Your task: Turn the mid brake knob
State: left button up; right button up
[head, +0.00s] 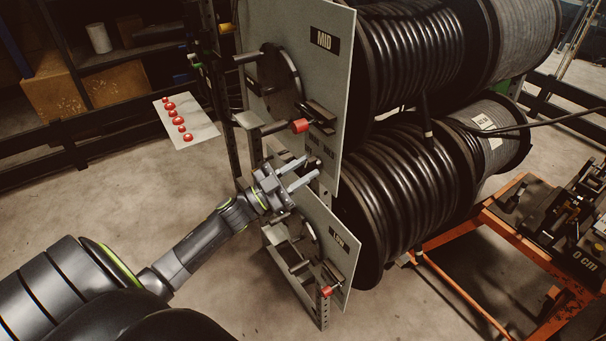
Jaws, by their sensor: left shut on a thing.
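The MID panel (330,95) is a grey plate with a round black disc (280,80), a crank handle and a red mid brake knob (299,125) on a short black mount. My left gripper (312,170) is below and slightly right of that red knob, apart from it, near the lower edge of the MID panel. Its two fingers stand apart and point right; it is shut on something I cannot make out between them. The LOW panel (338,236) with its own red knob (326,291) is beneath. My right gripper is not in view.
Large black hose reels (415,60) stand behind the panels. A plate with several red buttons (178,121) is at the left. The floor at the front left is clear apart from my arm.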

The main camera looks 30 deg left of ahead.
pick_arm(q)
jog(key=shift+a+m+g+h, duration=0.1)
jog(key=shift+m+g+h, duration=0.5)
jog(key=shift+m, duration=0.9)
jog(key=o, duration=0.6)
jog(key=shift+s+b, duration=0.1)
jog(key=shift+b, duration=0.2)
jog(key=shift+s+a+f, duration=0.25)
jog(key=b+v, duration=0.3)
jog(key=v, duration=1.3)
jog(key=shift+s+a, duration=0.15)
jog(key=shift+s, duration=0.05)
